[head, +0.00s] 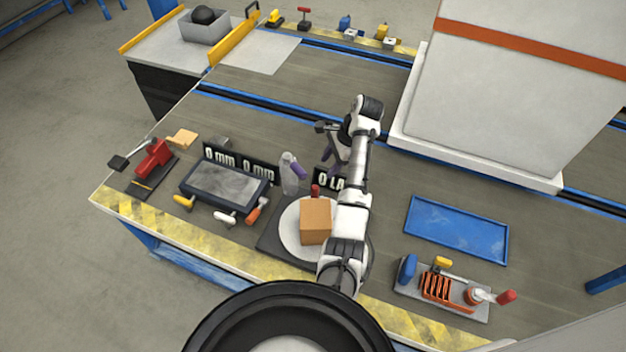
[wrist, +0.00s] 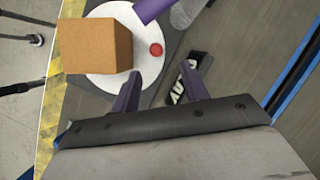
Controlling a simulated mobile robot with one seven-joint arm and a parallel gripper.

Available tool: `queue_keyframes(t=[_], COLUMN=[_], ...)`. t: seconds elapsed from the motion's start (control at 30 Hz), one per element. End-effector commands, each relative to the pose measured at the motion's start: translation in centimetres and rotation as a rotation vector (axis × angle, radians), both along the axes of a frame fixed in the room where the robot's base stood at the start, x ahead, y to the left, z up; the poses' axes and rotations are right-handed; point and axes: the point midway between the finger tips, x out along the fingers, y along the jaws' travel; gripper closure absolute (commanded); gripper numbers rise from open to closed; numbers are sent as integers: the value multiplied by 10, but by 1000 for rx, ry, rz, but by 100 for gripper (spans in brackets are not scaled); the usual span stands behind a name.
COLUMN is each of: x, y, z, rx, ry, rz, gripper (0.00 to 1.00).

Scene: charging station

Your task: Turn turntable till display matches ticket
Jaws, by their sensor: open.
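The turntable is a white disc (head: 289,238) on a dark square base (head: 268,243) near the table's front edge. A brown box (head: 316,217) sits on the disc, and a red knob (head: 315,191) stands near the disc's far rim. The wrist view shows the box (wrist: 95,47), the knob (wrist: 155,49) and part of the disc (wrist: 145,73). My gripper (wrist: 163,70) is open and empty, its purple fingers pointing toward the knob, apart from it as far as I can tell. A black display (head: 323,179) behind the turntable is partly hidden by my arm. I cannot make out a ticket.
Two displays reading "0 mm" (head: 240,165) stand behind a grey plate (head: 224,184) at left. A blue tray (head: 457,229) and a tool rack (head: 444,289) are at right. A large white cabinet (head: 510,95) stands behind.

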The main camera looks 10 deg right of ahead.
Motion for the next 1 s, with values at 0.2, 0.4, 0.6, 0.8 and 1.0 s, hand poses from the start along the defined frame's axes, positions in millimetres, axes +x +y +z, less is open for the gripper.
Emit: queue_keyframes(t=[0.2,0.4,0.6,0.8,1.0], x=[-4,-4,-5,-6,-6], y=[2,14,27,40,49], z=[-12,-43,-74,-100,-121], rx=[-21,-20,-20,-20,-20], ry=[57,54,51,54,52], rz=[-12,-10,-10,-11,-12], gripper=[55,55,55,55,55])
